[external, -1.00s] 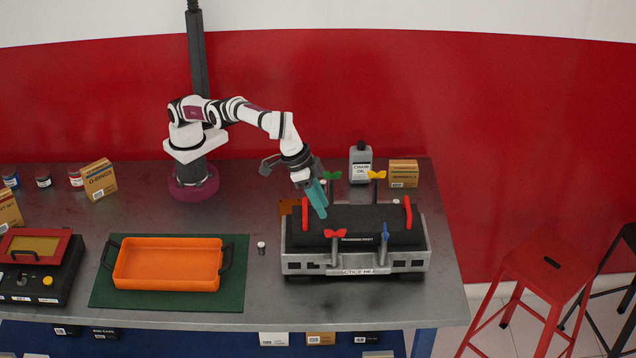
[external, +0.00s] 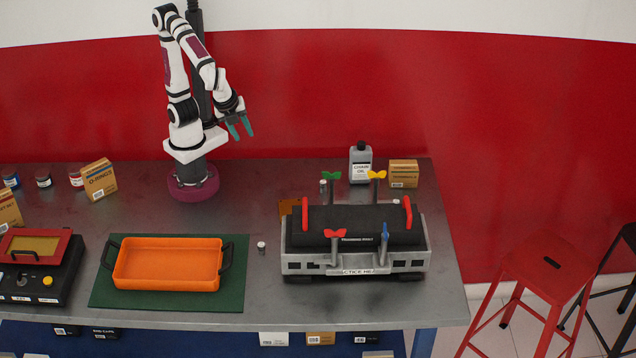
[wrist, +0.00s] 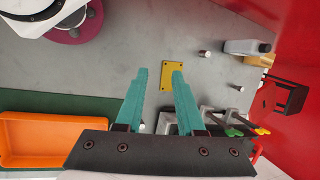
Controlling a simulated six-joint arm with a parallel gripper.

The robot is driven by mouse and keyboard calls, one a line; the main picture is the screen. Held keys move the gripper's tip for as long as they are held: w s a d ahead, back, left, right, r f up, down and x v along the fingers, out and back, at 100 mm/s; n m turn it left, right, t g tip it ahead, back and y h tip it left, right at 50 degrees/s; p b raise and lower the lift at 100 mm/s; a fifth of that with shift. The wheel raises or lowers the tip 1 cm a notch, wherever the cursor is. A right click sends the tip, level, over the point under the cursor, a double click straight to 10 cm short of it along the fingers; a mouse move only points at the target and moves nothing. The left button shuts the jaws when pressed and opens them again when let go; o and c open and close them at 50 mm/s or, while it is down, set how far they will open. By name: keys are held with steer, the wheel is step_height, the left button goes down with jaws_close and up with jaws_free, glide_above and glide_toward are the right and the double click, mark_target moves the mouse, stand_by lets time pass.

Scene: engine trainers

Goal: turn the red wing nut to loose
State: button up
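The red wing nut (external: 335,233) sits on a post at the front left of the engine trainer (external: 300,262), its wings spread left and right. A green wing nut (external: 331,175), a yellow one (external: 377,175) and a blue one (external: 385,231) top the other posts; the blue one looks turned edge-on. My gripper (external: 240,130) is raised near my base, well up and left of the trainer, apart from all the nuts. In the wrist view its teal fingers (wrist: 158,76) are apart with nothing held between them. I cannot clearly make out the red wing nut there.
An orange tray (external: 168,284) on a green mat (external: 240,263) lies left of the trainer. A small capped cylinder (external: 262,247) stands between them. An oil bottle (external: 361,165) and a cardboard box (external: 403,173) stand behind the trainer. A flat plate (wrist: 180,75) lies on the bench.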

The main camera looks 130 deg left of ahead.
steer(key=w+a+m+y, duration=0.2)
steer(key=w+m+y, duration=0.3)
steer(key=w, duration=0.3)
steer(key=m+t+y, duration=0.3)
steer(key=m+t, duration=1)
steer(key=m, duration=0.2)
glide_toward(334, 231)
steer(key=x, duration=1)
steer(key=shift+a+f, duration=0.15)
steer(key=shift+s, duration=0.1)
jaws_close()
